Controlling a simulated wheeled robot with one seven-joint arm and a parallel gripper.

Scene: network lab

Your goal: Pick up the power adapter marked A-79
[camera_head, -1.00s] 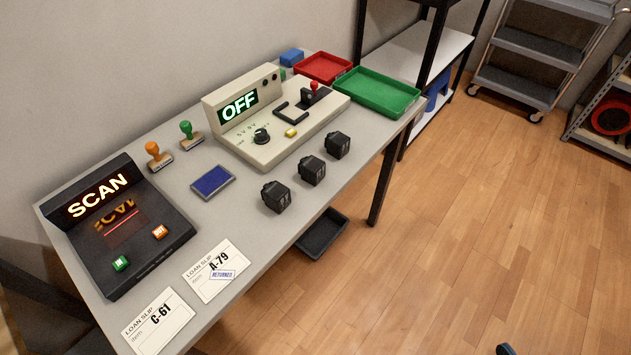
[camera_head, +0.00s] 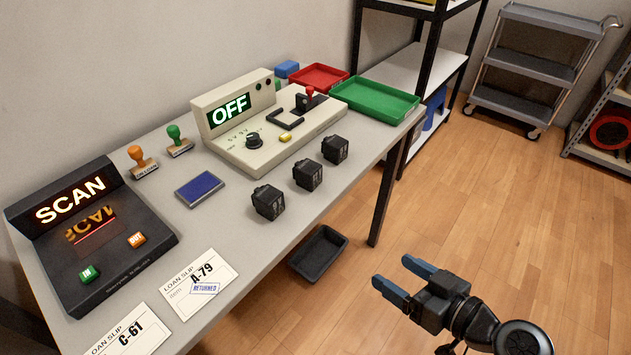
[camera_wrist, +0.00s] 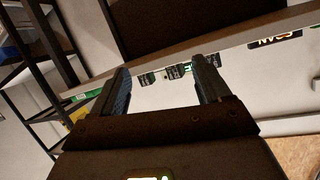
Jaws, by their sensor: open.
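Three black power adapters stand in a slanting row near the table's front edge in the head view: a near one (camera_head: 268,202), a middle one (camera_head: 308,174) and a far one (camera_head: 335,149). Their markings are too small to read, so I cannot tell which is A-79. A loan slip marked A-79 (camera_head: 186,303), stamped RETURNED, lies on the table. My gripper (camera_head: 392,270) is open and empty, off the table's front side, to the right of the adapters and apart from them. In the wrist view, small dark blocks, probably the adapters, show beyond the open fingers (camera_wrist: 160,72).
A black scanner (camera_head: 118,262) and a C-61 slip (camera_head: 110,342) are at the left. A beige tester reading OFF (camera_head: 262,150) stands behind the adapters. A blue ink pad (camera_head: 203,194), stamps, a red tray (camera_head: 318,72) and a green tray (camera_head: 400,97) share the table. A dark bin (camera_head: 322,262) sits below.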

